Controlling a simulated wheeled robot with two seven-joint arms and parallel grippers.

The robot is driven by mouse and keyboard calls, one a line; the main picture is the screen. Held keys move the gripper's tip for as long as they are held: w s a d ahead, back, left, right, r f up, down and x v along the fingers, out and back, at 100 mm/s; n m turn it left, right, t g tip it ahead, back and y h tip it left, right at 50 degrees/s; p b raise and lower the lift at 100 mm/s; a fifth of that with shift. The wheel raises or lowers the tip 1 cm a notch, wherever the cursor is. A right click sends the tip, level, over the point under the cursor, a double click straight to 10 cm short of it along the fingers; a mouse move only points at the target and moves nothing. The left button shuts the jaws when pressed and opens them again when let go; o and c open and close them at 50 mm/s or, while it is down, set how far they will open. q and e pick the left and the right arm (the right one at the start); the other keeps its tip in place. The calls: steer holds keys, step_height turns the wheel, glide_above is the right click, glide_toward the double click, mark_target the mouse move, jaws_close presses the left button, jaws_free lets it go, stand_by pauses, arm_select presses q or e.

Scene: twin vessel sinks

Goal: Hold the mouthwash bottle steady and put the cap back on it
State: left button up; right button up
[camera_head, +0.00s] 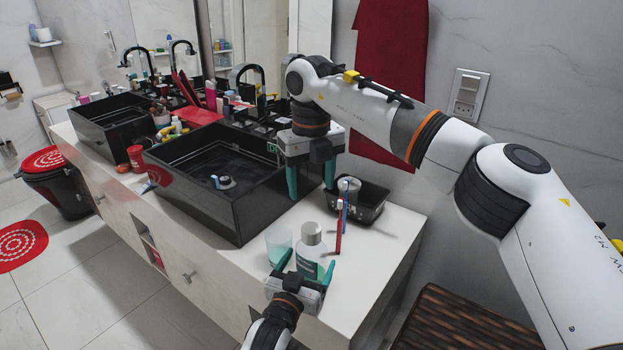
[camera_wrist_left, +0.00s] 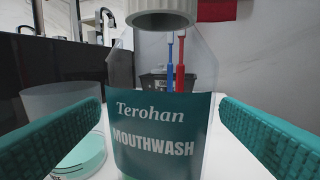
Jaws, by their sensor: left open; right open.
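The clear mouthwash bottle (camera_head: 308,261) with a teal label stands upright on the counter. A grey cylindrical top that looks like its cap (camera_head: 311,233) sits at the bottle's mouth; whether it is screwed down I cannot tell. The bottle also fills the middle of the left wrist view (camera_wrist_left: 160,135), with the grey top (camera_wrist_left: 163,18) cut off above. My left gripper (camera_head: 306,266) is open, its teal fingers on either side of the bottle with gaps. My right gripper (camera_head: 311,181) is open and empty, above and behind the bottle, beside the black basin.
A clear tumbler (camera_head: 279,242) with a teal bottom stands close left of the bottle. Red (camera_head: 338,232) and blue (camera_head: 345,212) toothbrushes stand behind it. A black tray (camera_head: 371,205) holds a grey round item. A black basin (camera_head: 240,205) lies left; the counter's right end is clear.

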arm_select(q)
steer(key=v, duration=0.9)
steer(key=shift+s, duration=0.4)
steer(key=shift+a, duration=0.2)
